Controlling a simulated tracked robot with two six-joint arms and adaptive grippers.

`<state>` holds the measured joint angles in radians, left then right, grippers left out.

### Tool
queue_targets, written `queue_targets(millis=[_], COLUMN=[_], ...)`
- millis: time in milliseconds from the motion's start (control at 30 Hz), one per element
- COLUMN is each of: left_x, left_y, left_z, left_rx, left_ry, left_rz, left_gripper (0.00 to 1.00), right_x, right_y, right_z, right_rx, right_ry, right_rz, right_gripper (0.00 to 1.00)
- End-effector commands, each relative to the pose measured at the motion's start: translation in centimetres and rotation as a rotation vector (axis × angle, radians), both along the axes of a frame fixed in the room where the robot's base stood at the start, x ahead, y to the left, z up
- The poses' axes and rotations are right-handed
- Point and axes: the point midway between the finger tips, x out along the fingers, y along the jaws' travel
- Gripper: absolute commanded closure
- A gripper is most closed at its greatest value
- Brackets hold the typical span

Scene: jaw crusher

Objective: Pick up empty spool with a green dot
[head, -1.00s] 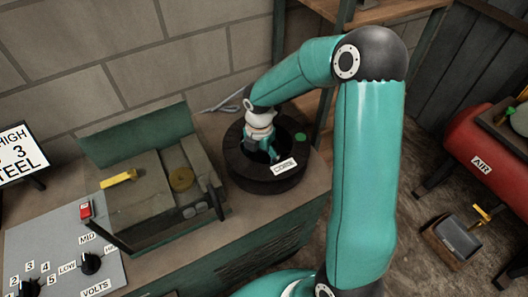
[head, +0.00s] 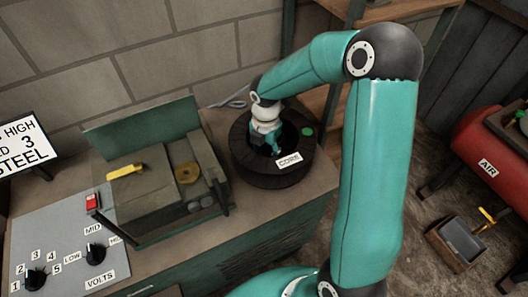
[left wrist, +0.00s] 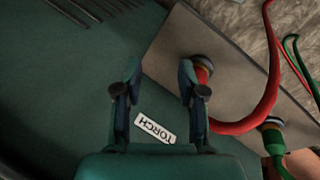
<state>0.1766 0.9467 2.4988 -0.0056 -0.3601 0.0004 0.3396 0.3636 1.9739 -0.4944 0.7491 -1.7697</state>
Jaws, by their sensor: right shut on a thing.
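The spool (head: 262,176) is a thick black ring with a green dot (head: 307,131) and a white CORE label on its upper face. It sits flat on the bench top at the right end, with no wire visible on it. My right gripper (head: 272,149) reaches down into the spool's centre opening and is shut on the spool; its fingertips are partly hidden inside. My left gripper (left wrist: 160,72) shows in the left wrist view with its fingers apart and nothing between them, above a green panel with a TORCH label (left wrist: 155,129).
Left of the spool stands an open green-lidded box (head: 140,127) with a yellow handle. A control panel (head: 60,245) with knobs is at the front left. A red AIR tank (head: 475,150) is at the right. Red and green hoses (left wrist: 262,90) run beside my left gripper.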

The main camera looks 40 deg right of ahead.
Motion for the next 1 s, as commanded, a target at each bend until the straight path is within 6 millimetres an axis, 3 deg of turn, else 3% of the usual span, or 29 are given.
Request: queue_targets(millis=[367,800,1000], left_x=[0.0,0.0,0.0], left_y=[0.0,0.0,0.0], left_z=[0.1,0.4,0.5], left_rx=[0.000,0.000,0.000], left_ry=[0.000,0.000,0.000], left_rz=[0.000,0.000,0.000], left_gripper=[0.60,0.60,0.60], right_x=[0.3,0.2,0.2], right_y=[-0.2,0.0,0.0], right_z=[6.1,15.8,18.4], right_rx=[-0.006,-0.002,-0.001], right_ry=[-0.013,-0.009,-0.005], right_rz=[-0.001,0.001,0.001], right_gripper=[1.00,1.00,1.00])
